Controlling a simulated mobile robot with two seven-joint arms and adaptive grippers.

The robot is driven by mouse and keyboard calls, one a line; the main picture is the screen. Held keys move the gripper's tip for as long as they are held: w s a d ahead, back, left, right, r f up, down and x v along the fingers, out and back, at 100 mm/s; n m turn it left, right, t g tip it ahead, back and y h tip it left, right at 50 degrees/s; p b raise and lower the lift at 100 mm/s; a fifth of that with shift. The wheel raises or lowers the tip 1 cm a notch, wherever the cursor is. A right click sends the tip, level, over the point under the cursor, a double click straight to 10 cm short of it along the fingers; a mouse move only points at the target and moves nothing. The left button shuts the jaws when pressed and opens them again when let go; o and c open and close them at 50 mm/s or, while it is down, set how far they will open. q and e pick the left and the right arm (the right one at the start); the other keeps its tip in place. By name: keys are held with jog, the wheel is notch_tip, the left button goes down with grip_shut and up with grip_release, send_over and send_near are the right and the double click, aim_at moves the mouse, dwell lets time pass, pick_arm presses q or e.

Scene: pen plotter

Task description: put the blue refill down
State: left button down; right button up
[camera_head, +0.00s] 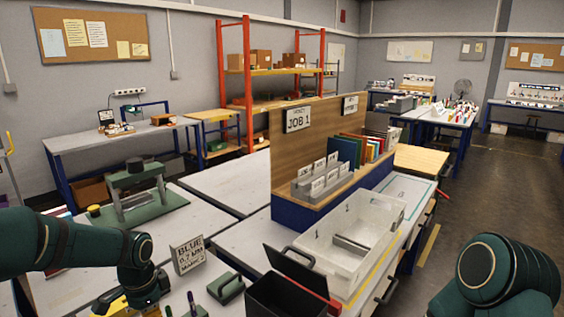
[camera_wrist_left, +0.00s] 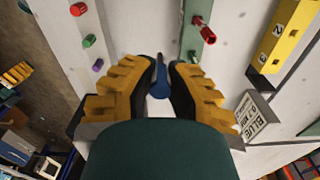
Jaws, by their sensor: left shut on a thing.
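My left gripper (camera_wrist_left: 160,88) is shut on the blue refill (camera_wrist_left: 159,84), which shows between the yellow fingers in the left wrist view. In the head view my left gripper (camera_head: 128,306) is at the bottom left, partly cut off, and the refill in it cannot be made out. A sign reading BLUE 0.7 MM (camera_head: 188,255) stands on the bench to its right; it also shows in the left wrist view (camera_wrist_left: 251,118). My right arm shows at the bottom right, but its gripper is out of view.
A red piece (camera_wrist_left: 204,30) stands in a green strip ahead of the fingers. Red, green and purple pieces (camera_wrist_left: 89,41) stand to the left. A yellow numbered block (camera_wrist_left: 281,38) is at right. A clear bin (camera_head: 343,275) and a green press (camera_head: 140,190) stand on the benches.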

pick_arm(q)
jog(key=s+d+f+n, duration=0.1)
jog(key=d+f+n, duration=0.3)
jog(key=d+n, duration=0.5)
jog(key=shift+s+d+n, duration=0.3)
jog(key=shift+s+d, duration=0.1)
jog(key=shift+d, duration=1.5)
jog(key=shift+f, duration=0.1)
